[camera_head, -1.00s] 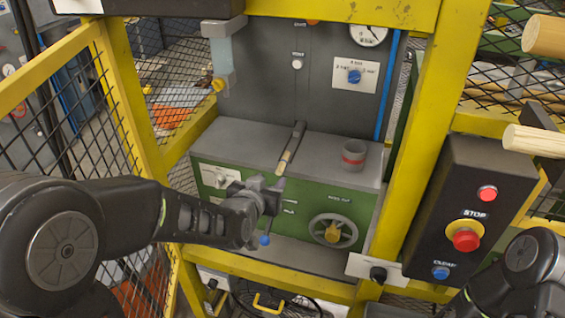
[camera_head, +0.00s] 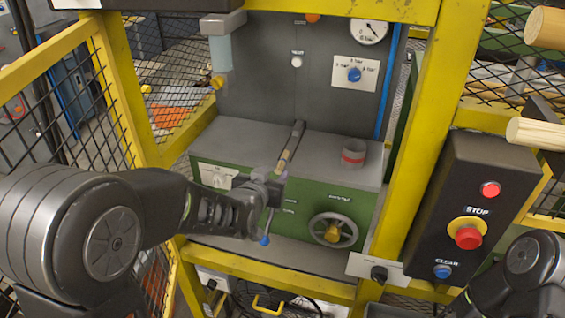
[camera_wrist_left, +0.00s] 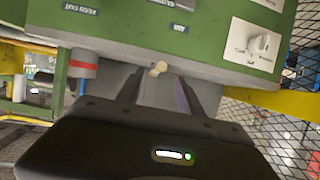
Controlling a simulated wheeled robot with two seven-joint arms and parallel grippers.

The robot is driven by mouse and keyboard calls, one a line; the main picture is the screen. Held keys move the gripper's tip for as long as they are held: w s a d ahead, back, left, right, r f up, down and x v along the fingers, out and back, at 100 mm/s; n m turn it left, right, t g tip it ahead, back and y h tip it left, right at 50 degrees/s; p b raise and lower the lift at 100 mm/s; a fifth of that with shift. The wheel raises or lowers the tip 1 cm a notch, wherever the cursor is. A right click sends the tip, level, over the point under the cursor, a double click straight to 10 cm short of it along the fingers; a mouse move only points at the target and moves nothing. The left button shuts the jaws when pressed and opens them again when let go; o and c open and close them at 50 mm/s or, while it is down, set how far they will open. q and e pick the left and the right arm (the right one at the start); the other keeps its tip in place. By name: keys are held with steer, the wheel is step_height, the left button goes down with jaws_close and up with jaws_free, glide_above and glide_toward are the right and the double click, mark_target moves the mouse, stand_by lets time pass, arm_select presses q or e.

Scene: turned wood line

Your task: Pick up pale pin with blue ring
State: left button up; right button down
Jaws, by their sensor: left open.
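A pale pin (camera_head: 281,165) lies at the front end of the dark slot in the grey top of the green machine (camera_head: 330,195). In the left wrist view its round pale end (camera_wrist_left: 158,69) shows at the grey edge, between and just beyond my fingertips. I cannot make out a blue ring in either view. My left gripper (camera_head: 270,190) is at the machine's front edge, close to the pin. In the left wrist view its two dark fingers (camera_wrist_left: 158,82) are apart, with nothing visibly held. My right gripper is not in view.
A grey cup with a red band (camera_head: 353,152) stands on the machine top, right of the slot. A handwheel (camera_head: 333,231) and a blue-knobbed lever (camera_head: 264,240) are on the front. Yellow posts (camera_head: 408,150) and a stop-button box (camera_head: 467,205) stand at the right.

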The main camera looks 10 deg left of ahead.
mark_target(278, 169)
arm_select(q)
steer(key=x, duration=0.4)
steer(key=shift+w+a+f, duration=0.1)
steer(key=shift+w+f, duration=0.1)
steer(key=shift+w, duration=0.15)
steer(key=shift+c, duration=0.2)
jaws_close()
stand_by(0.3)
